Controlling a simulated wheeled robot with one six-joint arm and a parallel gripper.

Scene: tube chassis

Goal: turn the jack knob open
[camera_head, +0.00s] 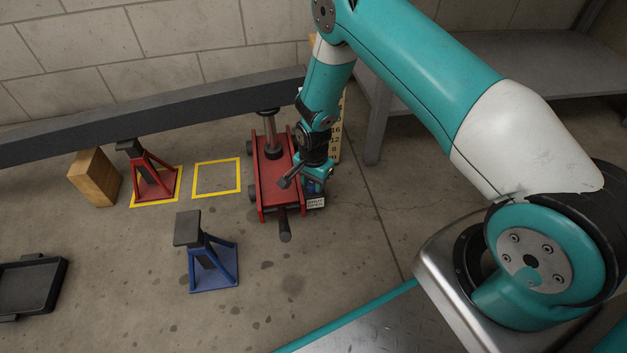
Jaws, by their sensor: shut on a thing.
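The red floor jack (270,185) stands on the concrete floor, its post (271,135) raised under the long dark beam (160,112). My arm reaches down over the jack's right side. My gripper (303,184) is at the jack's near right corner, shut, just above a small white label (315,203). The jack knob is mostly hidden by the gripper, which appears closed on it. A little blue shows between the gripper and the label; I cannot tell whether it is the knob.
A red stand (152,175) is under the beam in a yellow square, beside a wooden block (95,178). An empty yellow square (216,177) lies left of the jack. A blue stand (208,255), a black tray (32,287), a numbered scale (337,130) and a grey bench (480,65) are around.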

